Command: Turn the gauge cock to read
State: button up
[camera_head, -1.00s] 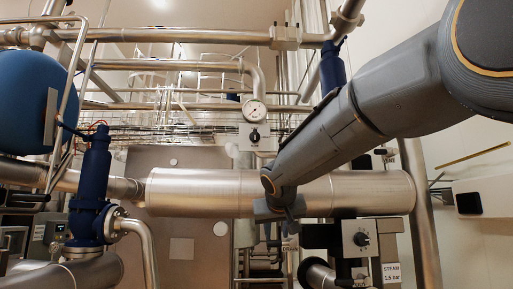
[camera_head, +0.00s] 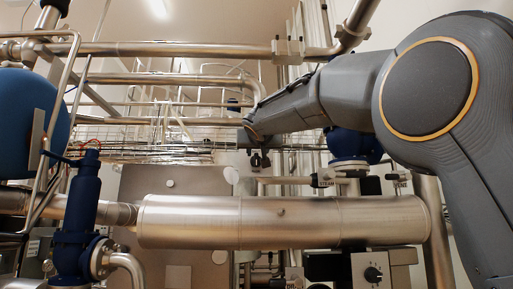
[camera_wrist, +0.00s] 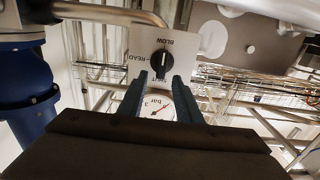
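In the wrist view the gauge cock (camera_wrist: 162,62) is a black round knob on a pale plate (camera_wrist: 192,38), with the labels BLOW, READ and a partly hidden one that looks like SHUT. Its grip bar lies in line with BLOW and the opposite label, not with READ. The pressure gauge (camera_wrist: 157,106), white with a red needle, shows between my fingers. My gripper (camera_wrist: 161,79) is open, its two fingertips at either side of the knob's near edge. Whether they touch it I cannot tell. In the head view my arm hides the gauge.
A large steel pipe (camera_head: 285,222) runs across below my arm. A blue valve (camera_head: 76,215) stands at left by a blue tank (camera_head: 25,125). A steam valve (camera_head: 350,150) is right of my gripper. Wire cable trays (camera_wrist: 265,82) lie beside the plate in the wrist view.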

jog(key=shift+w+p, duration=0.5)
jog(key=shift+w, duration=0.55)
jog(key=shift+c, duration=0.4)
grip_shut()
